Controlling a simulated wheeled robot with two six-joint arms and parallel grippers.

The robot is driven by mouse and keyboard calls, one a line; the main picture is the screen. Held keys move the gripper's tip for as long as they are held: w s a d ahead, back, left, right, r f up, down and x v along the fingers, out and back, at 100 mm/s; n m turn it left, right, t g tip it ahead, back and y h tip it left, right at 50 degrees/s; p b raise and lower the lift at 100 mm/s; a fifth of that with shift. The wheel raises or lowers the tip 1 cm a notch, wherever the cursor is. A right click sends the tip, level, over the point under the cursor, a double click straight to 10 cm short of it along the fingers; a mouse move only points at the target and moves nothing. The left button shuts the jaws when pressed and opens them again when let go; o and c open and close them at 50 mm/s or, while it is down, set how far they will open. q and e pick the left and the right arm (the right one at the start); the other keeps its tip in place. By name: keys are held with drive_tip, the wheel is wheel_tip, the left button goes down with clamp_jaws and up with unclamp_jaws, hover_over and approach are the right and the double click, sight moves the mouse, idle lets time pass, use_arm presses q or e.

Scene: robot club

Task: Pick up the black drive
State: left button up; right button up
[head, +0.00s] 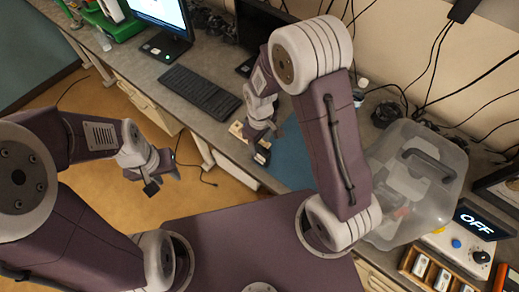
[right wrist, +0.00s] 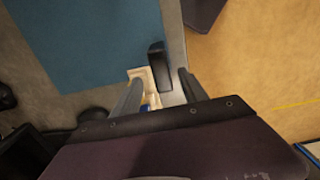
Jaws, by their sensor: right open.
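That gripper is open and holds nothing. In the head view my right gripper (head: 260,134) is low over the bench edge beside the blue mat. The drive is small and hard to make out there. My left gripper (head: 161,180) hangs over the floor in front of the bench, open and empty.
A pale block (right wrist: 145,76) lies beside the drive, next to the blue mat (head: 290,158). A keyboard (head: 201,92) and monitor stand further back. A clear lidded bin (head: 415,205) and a box with an OFF display (head: 475,223) are at the right. Cables run along the wall.

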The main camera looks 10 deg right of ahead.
sight(261, 154)
drive_tip(key=shift+s+d+f, duration=0.3)
drive_tip(key=shift+s+f, duration=0.1)
drive_tip(key=shift+f, duration=0.45)
drive_tip(key=f, duration=0.1)
drive_tip(key=f+p, duration=0.1)
drive_tip(key=f, duration=0.2)
drive_tip(key=shift+a+f+p, duration=0.15)
drive_tip(key=shift+a+p, duration=0.1)
drive_tip(key=shift+p, duration=0.05)
drive_tip(key=shift+f, duration=0.3)
use_arm(q)
drive_tip(key=shift+s+d+r, duration=0.1)
drive_tip(key=shift+r, duration=0.45)
drive_tip(key=shift+s+d+r, duration=0.1)
drive_tip(key=shift+r, duration=0.4)
use_arm(e)
drive_tip(key=shift+s+d+f, duration=0.1)
use_arm(q)
drive_tip(key=shift+w, duration=0.1)
use_arm(e)
clamp_jaws()
